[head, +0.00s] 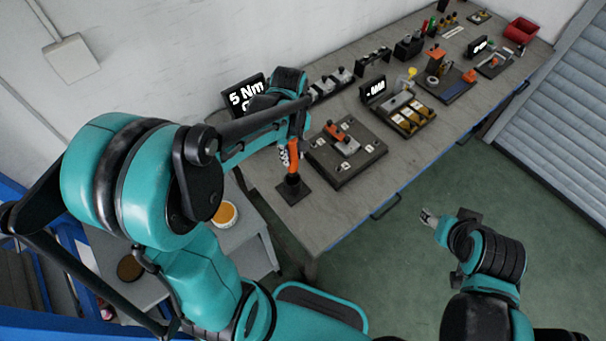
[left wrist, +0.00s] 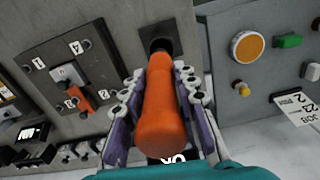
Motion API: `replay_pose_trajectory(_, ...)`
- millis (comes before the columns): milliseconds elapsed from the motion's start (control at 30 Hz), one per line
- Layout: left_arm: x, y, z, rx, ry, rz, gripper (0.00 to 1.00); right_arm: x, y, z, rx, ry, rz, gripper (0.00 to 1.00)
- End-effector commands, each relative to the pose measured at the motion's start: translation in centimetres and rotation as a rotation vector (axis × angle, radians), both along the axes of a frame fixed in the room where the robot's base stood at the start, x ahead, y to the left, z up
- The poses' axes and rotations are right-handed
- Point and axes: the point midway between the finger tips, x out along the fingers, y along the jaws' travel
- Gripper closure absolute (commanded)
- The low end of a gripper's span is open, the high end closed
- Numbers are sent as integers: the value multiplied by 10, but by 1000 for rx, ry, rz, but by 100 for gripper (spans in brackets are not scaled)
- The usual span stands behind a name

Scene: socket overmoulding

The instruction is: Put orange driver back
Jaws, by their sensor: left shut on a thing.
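The orange driver (head: 293,163) is upright at the left end of the workbench, its lower end at a black square holder (head: 292,190). My left gripper (head: 285,157) is shut on its handle. In the left wrist view the orange handle (left wrist: 163,115) lies between the fingers of the left gripper (left wrist: 160,88), and its far end meets the dark holder (left wrist: 157,36). I cannot tell how deep the driver sits in it. My right gripper (head: 428,217) is over the floor in front of the bench, with its finger gap too small to judge.
A dark fixture plate (head: 348,170) with an orange and grey clamp stands right of the holder. A "5 Nm" display (head: 245,95) is behind. More fixtures and a red bin (head: 521,31) line the bench. A grey side box (head: 250,240) with an orange button stands front left.

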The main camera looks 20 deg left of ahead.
Motion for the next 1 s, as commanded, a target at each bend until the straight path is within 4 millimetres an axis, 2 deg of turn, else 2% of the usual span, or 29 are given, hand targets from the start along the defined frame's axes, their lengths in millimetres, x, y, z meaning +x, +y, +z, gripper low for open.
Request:
replay_pose_trajectory(100,0,0,-28,0,0,3,100,0,0,-11,0,0,0,46)
replay_pose_trajectory(200,0,0,-44,0,0,2,100,0,0,-16,0,0,0,46)
replay_pose_trajectory(433,0,0,-63,0,0,1,100,0,0,-21,0,0,0,46)
replay_pose_trajectory(600,0,0,-88,0,0,0,100,0,0,-30,0,0,0,46)
replay_pose_trajectory(1000,0,0,-93,0,0,0,100,0,0,-33,0,0,0,46)
